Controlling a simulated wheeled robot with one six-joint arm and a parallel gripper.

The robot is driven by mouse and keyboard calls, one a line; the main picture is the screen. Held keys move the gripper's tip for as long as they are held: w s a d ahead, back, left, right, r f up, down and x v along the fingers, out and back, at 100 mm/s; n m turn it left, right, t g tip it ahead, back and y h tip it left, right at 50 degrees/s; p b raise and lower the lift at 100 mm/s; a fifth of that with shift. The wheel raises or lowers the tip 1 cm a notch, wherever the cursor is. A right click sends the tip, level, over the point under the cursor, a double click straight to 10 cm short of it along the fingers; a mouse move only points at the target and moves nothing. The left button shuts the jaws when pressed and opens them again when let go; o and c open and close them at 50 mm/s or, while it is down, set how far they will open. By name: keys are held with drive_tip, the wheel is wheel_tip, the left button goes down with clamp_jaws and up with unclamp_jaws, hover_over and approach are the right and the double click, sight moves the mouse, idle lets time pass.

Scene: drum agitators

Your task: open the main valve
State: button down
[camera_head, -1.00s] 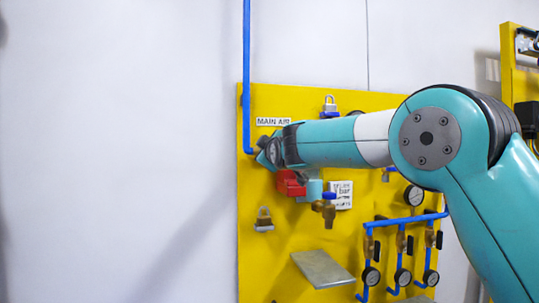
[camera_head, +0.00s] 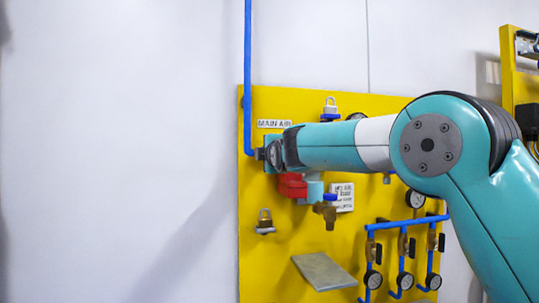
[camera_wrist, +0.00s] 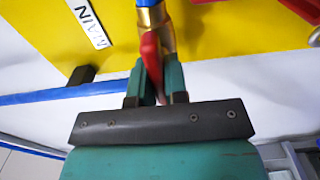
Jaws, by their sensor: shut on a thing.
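In the wrist view my gripper (camera_wrist: 157,82) has its two teal fingers closed around a red lever handle (camera_wrist: 150,48). The handle runs up to the brass main valve body (camera_wrist: 167,38), with a blue pipe fitting above it. In the head view the arm's wrist covers most of the valve and the fingers. How far the handle is turned is hard to tell.
A grey plate (camera_head: 323,271) juts out low. A blue pipe (camera_head: 247,70) comes down at left; plain wall lies beyond.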

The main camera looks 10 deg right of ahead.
drive_tip(key=shift+f, duration=0.1)
idle(0.3)
drive_tip(key=c, duration=1.1)
unclamp_jaws()
drive_tip(key=shift+c, duration=0.2)
drive_tip(key=s+b, duration=0.7)
drive_tip(key=s, duration=1)
drive_tip(key=shift+s, duration=0.2)
